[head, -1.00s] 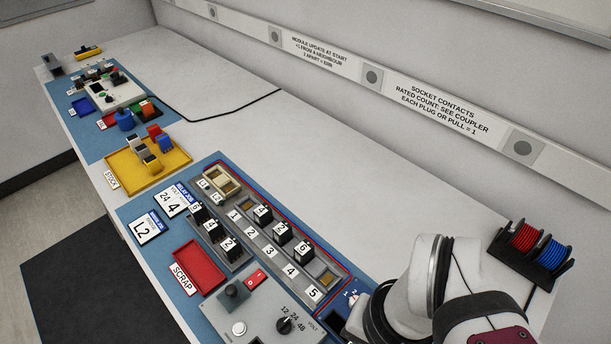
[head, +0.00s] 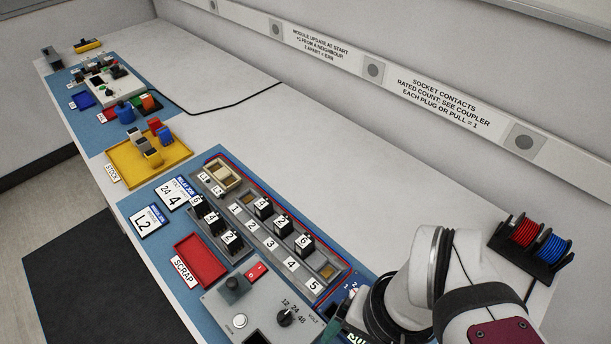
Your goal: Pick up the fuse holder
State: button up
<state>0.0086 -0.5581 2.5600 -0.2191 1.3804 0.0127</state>
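I cannot tell for sure which part is the fuse holder. A beige two-slot part (head: 223,174) sits at the top of the grey socket rail (head: 268,226), beside the L1 and L2 labels. My arm reaches in at the bottom right, near the lower end of the rail. My gripper's fingers do not show, so whether it holds anything is hidden.
Black numbered modules (head: 282,224) stand in the rail, and others in a grey rack to its left. A red scrap tray (head: 203,263) and a control box (head: 262,314) lie in front. Red and blue wire spools (head: 531,244) stand at right.

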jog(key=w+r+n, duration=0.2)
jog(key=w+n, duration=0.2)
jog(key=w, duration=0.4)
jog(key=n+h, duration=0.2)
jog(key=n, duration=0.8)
send_over(305, 240)
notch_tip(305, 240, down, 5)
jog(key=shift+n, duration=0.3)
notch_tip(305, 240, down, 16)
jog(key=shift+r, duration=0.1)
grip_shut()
